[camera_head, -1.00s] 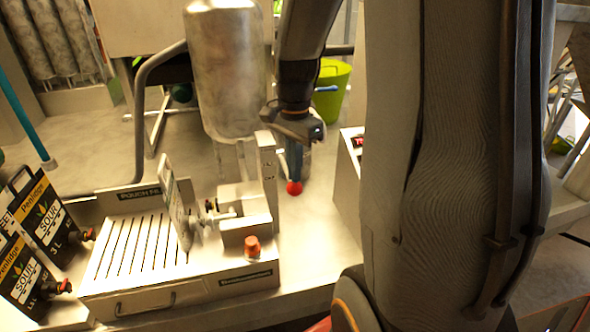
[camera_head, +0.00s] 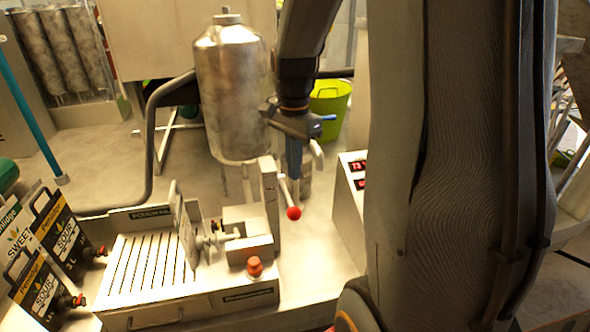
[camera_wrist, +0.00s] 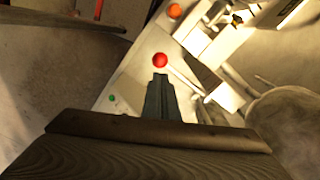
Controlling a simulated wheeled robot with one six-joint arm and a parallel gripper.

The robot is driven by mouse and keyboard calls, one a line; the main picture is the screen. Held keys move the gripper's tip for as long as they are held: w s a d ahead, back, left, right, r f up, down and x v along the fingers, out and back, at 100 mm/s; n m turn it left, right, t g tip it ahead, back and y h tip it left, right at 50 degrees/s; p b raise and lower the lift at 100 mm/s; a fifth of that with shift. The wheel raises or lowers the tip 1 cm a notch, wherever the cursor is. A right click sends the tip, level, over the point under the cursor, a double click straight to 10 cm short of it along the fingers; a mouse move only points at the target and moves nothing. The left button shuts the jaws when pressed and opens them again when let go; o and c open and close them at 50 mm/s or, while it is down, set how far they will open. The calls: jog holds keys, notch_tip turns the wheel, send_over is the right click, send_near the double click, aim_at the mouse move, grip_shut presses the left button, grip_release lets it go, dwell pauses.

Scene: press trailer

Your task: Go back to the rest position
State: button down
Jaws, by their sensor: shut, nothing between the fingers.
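My gripper (camera_head: 293,170) points down behind the red ball knob (camera_head: 293,213) of a lever on the pouch filling machine (camera_head: 190,305). In the wrist view my gripper (camera_wrist: 160,80) has its fingers together with nothing between them. The red ball knob (camera_wrist: 160,60) shows just beyond the fingertips there. Whether the fingers touch the knob or lever cannot be told.
A metal tank (camera_head: 230,90) stands left of my arm. A box with red digits (camera_head: 350,205) is close on the right. Pouch cartons (camera_head: 60,235) stand at the left. A green bucket (camera_head: 330,100) is behind. A red-orange button (camera_head: 254,267) sits on the machine's front.

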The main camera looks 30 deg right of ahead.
dwell(0.3)
jog(key=s+a+f+n+b, duration=0.3)
jog(key=a+f+n+b, duration=0.2)
jog(key=a+f+n, duration=0.1)
jog(key=s+a+f+n+t+b, duration=0.1)
jog(key=s+a+f+n+b, duration=0.3)
jog(key=f+n, duration=0.5)
notch_tip(320, 180, down, 2)
jog(key=a+b, duration=0.2)
jog(key=shift+a, duration=0.3)
